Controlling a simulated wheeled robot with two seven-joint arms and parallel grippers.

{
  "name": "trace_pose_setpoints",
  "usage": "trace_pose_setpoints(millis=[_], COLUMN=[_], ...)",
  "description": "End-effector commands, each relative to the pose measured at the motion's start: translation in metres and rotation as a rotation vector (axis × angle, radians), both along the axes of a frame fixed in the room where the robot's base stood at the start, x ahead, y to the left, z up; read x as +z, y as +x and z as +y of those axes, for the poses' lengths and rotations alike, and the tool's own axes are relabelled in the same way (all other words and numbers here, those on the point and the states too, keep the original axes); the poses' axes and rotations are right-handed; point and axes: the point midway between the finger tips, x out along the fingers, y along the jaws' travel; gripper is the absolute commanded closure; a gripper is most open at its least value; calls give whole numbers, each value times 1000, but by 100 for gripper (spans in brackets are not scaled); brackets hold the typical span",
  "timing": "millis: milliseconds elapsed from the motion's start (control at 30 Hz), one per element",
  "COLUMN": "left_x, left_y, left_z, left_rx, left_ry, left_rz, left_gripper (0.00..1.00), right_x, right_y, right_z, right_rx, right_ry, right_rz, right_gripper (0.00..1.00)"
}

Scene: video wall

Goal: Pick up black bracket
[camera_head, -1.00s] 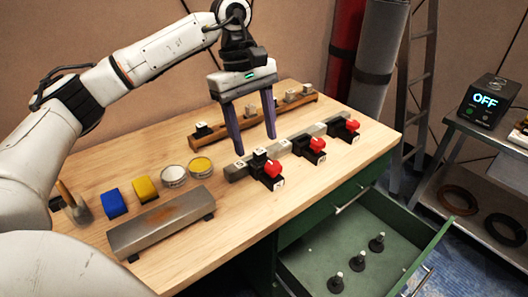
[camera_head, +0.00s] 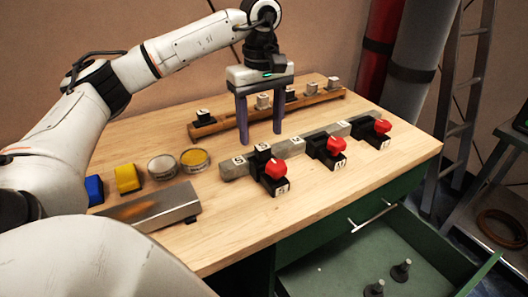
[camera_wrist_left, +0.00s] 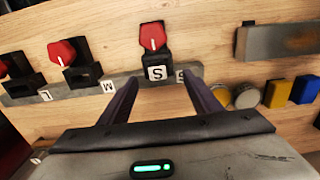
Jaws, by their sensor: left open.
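Three black brackets with red knobs stand along a grey rail (camera_head: 230,166) on the workbench. The near-left one (camera_head: 269,178), tagged S, also shows in the left wrist view (camera_wrist_left: 152,60). The middle one (camera_head: 329,150), tagged M, also shows there (camera_wrist_left: 80,68). The third (camera_head: 374,131) is at the rail's far right end; its tag reads L in the left wrist view (camera_wrist_left: 20,82). My left gripper (camera_head: 260,138) is open and empty, fingers pointing down, just behind the S bracket and apart from it. In the left wrist view its fingertips (camera_wrist_left: 160,82) frame the S tag. My right gripper is out of view.
A wooden rail (camera_head: 325,97) with several small blocks lies behind the gripper. A metal block (camera_head: 150,208), round tins (camera_head: 195,158), and yellow (camera_head: 127,178) and blue blocks are at the left. An open green drawer (camera_head: 340,265) juts out at front right, holding dark pegs.

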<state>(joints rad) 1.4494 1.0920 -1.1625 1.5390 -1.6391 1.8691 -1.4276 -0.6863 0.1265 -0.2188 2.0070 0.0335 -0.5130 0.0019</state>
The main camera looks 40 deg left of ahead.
Motion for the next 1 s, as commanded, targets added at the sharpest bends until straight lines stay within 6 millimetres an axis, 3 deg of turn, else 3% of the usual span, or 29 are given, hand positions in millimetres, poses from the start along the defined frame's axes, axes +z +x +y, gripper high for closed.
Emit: trace_pose_setpoints(millis=[167,433,767,1000], left_x=[-14,-53,-60,-60], left_y=[0,2,3,3], left_z=[0,-1,-2,-2], left_rx=[1,1,1,1], left_ry=[1,1,0,0], left_rz=[2,3,-1,-1], left_gripper=[42,42,42,81], right_x=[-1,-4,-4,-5], right_y=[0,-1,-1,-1], right_z=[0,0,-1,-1], right_rx=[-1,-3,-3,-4], right_ry=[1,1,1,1], right_rz=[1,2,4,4], right_gripper=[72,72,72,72])
